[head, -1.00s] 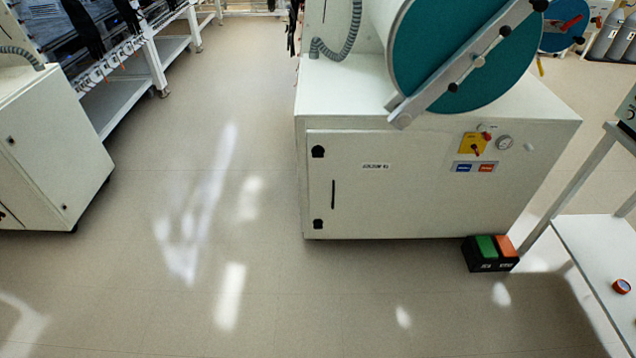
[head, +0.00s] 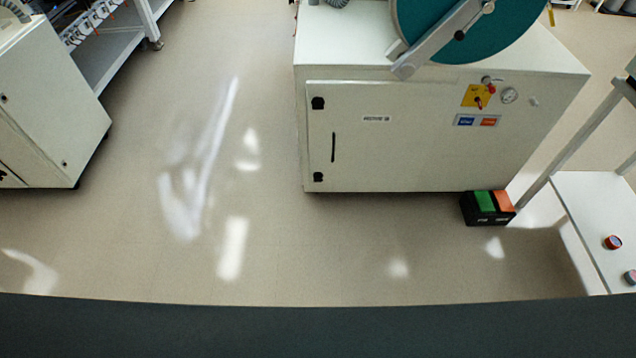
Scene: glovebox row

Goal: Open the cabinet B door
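A white cabinet (head: 420,150) stands right of centre in the head view. Its door (head: 380,135) faces me and looks shut. The door has a dark vertical handle (head: 333,147) near its left edge and two black fittings on that same side, one above and one below the handle. A small label (head: 377,119) sits on the door, but its text is too small to read surely as B. Neither of my grippers shows in the view.
A black box with green and orange pedals (head: 487,208) lies on the floor at the cabinet's lower right corner. A white table (head: 590,220) stands at the right. Another white cabinet (head: 60,110) stands at the left. The floor in front is clear. A dark band of unclear origin fills the bottom edge.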

